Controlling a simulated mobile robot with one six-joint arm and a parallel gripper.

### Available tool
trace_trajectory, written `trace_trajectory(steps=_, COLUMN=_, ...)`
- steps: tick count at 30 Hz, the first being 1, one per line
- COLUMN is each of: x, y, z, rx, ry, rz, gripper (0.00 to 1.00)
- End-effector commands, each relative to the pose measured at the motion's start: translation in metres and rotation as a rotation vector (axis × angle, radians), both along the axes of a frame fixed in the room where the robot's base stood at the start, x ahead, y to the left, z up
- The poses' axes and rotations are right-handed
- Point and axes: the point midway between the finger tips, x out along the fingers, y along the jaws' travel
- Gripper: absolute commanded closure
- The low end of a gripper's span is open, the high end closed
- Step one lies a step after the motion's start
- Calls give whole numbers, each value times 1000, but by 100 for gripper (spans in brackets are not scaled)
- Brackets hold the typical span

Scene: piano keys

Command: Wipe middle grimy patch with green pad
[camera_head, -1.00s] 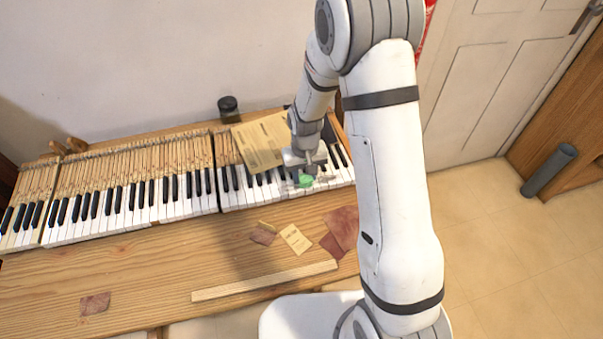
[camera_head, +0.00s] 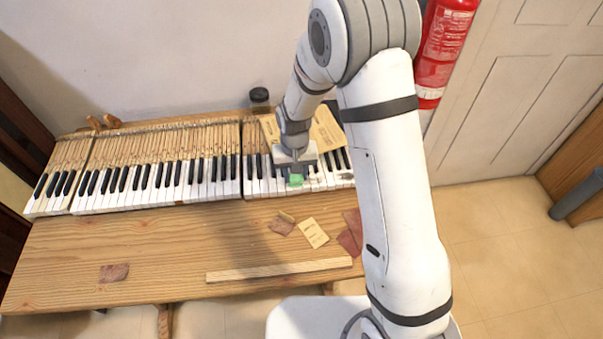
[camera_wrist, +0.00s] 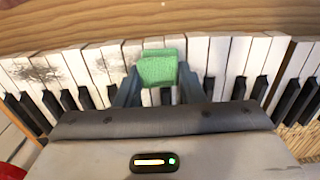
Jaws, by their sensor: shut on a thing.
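My gripper (camera_head: 295,173) is shut on the green pad (camera_head: 295,180) over the white keys of the right-hand keyboard section. In the wrist view the green pad (camera_wrist: 158,68) sits between both fingers, over the front part of the white keys; whether it touches them I cannot tell. A faint grey grimy patch (camera_wrist: 106,61) lies on keys just left of the pad in the wrist view. A darker grimy patch (camera_wrist: 36,73) lies further left there. In the head view this darker patch (camera_head: 345,177) is at the keyboard's right end. Keys under the pad are hidden.
Black keys (camera_wrist: 240,88) stand raised beside my fingers. Papers (camera_head: 328,130) and a dark jar (camera_head: 259,96) are behind the keys. A card (camera_head: 313,233), brown sandpaper pieces (camera_head: 282,224) and a wooden strip (camera_head: 280,270) lie on the bench (camera_head: 150,245) in front.

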Motion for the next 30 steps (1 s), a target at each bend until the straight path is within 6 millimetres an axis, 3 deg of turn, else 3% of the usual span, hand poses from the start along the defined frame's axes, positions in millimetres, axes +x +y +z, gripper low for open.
trace_trajectory(steps=3, x=0, y=-1, z=23, rx=1, ry=-2, rz=-3, gripper=86)
trace_trajectory(steps=21, x=2, y=-6, z=76, rx=1, ry=-1, rz=-11, gripper=86)
trace_trajectory(steps=30, x=2, y=-6, z=80, rx=1, ry=-1, rz=-12, gripper=86)
